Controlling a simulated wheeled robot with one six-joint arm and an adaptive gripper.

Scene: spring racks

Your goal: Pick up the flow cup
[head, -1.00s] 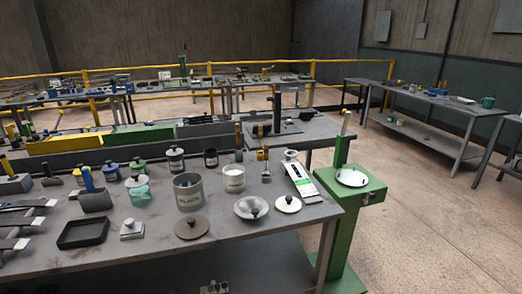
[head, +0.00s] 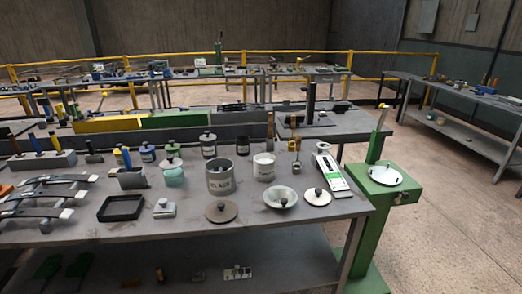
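Several cups and pots stand on the grey workbench (head: 300,232). A small metal cup with a thin upright handle (head: 296,167) stands near the back edge, right of a white pot; it looks like the flow cup, but it is too small to be sure. The white pot (head: 264,167) is upright and open. A larger grey can with dark lettering (head: 220,178) stands left of it. My gripper is not in view, and nothing is seen touching these things.
A black tray (head: 121,208) lies left. A green stand (head: 383,202) with a white dish is beyond the bench's right end. Open floor (head: 440,230) lies right.

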